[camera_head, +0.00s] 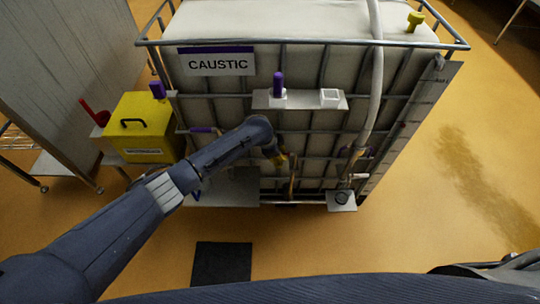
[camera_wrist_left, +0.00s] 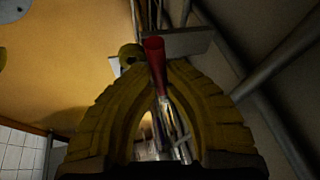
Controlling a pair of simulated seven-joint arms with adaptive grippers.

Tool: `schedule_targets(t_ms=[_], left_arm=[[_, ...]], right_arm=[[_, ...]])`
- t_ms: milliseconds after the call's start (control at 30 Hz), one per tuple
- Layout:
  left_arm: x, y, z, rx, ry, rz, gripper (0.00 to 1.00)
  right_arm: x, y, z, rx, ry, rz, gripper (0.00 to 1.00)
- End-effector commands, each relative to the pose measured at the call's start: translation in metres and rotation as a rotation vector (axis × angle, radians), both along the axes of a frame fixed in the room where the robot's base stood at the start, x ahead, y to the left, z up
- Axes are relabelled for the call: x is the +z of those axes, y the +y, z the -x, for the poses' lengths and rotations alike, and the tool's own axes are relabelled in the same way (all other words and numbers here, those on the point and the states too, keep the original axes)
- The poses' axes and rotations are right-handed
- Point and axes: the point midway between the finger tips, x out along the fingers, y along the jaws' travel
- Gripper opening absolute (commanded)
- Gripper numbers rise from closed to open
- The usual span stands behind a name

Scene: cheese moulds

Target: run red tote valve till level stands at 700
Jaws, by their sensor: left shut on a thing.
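The caged white tote (camera_head: 300,20) with a CAUSTIC label (camera_head: 217,64) stands ahead of me. My left gripper (camera_head: 279,159) is low at the tote's front. In the left wrist view its yellow fingers (camera_wrist_left: 162,74) are closed around a red valve handle (camera_wrist_left: 154,52), with bright metal parts (camera_wrist_left: 178,130) showing between them. The valve body is mostly hidden by my arm and fingers in the head view. A level scale strip (camera_head: 412,115) runs down the tote's right side; its marks and level are too small to read. My right gripper is out of view.
A pale hose (camera_head: 375,75) runs down the tote's front. A small shelf (camera_head: 300,100) holds a purple-topped item (camera_head: 278,85) and a white cup (camera_head: 329,97). A yellow box (camera_head: 143,128) stands left. A dark mat (camera_head: 221,263) lies on the open floor.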

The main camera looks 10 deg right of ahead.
Motion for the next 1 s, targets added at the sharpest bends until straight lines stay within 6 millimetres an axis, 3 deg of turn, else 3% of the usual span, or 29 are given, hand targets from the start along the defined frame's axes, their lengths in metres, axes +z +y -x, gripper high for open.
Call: schedule_targets(t_ms=[433, 467, 667, 1000], left_arm=[[-0.0015, -0.0073, 0.001, -0.035, 0.001, -0.001, 0.0], [-0.0015, -0.0073, 0.001, -0.035, 0.001, -0.001, 0.15], [-0.0009, -0.0072, 0.0005, -0.034, 0.0, -0.001, 0.38], [-0.0007, -0.0039, 0.0003, -0.022, 0.001, 0.0, 0.38]], right_arm=[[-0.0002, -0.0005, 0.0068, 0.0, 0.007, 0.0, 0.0], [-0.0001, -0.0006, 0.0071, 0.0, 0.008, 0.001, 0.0], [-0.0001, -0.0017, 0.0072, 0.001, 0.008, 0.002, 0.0], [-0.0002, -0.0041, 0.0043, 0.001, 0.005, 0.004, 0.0]])
